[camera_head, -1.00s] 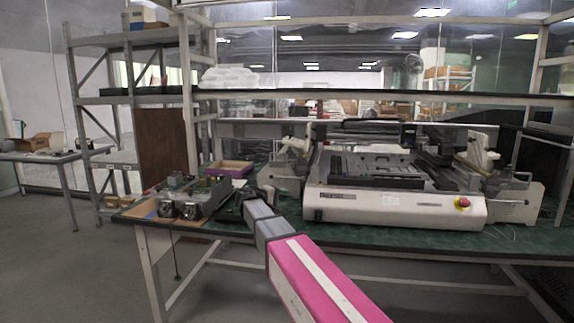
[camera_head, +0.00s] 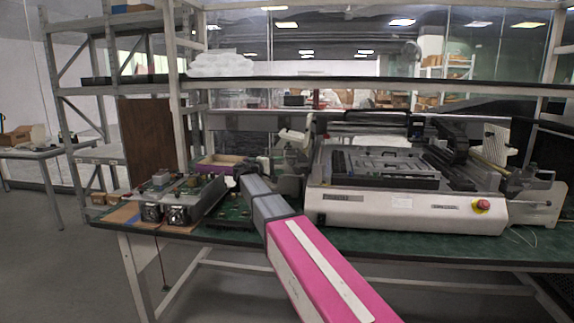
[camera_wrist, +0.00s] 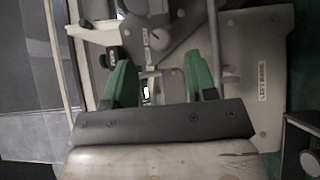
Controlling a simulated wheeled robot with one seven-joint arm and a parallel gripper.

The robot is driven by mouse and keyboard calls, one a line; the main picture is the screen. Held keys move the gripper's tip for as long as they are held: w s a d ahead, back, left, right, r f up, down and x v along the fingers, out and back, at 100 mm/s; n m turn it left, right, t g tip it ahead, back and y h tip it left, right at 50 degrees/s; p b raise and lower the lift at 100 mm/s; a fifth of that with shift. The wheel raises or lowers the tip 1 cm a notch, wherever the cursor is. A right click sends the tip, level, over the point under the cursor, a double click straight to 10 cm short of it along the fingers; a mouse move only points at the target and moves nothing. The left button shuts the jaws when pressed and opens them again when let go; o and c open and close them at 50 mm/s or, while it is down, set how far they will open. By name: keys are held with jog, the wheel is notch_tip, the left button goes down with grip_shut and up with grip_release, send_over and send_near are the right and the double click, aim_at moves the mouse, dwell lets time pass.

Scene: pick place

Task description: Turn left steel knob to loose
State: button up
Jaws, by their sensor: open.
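In the wrist view my gripper (camera_wrist: 158,64) is open, with its two green fingers apart and nothing between them. Beyond the fingers is a light grey metal panel (camera_wrist: 262,45) with small printed labels. A round grey steel knob (camera_wrist: 158,39) sits on a darker plate just beyond the fingertips, roughly between them. I cannot tell its exact setting, and I see no contact with it. In the head view my arm reaches to the left side of the white machine (camera_head: 400,208); the gripper and knob are not clear there.
A metal box with fans (camera_head: 175,214) and a green circuit board (camera_head: 236,207) lie left of the arm on the green-topped table (camera_head: 400,244). A purple tray (camera_head: 218,163) stands behind. A red button (camera_head: 481,206) is on the machine's right front. A shelf spans above.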

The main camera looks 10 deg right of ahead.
aim_at(289, 163)
jog(key=shift+x, duration=2.3)
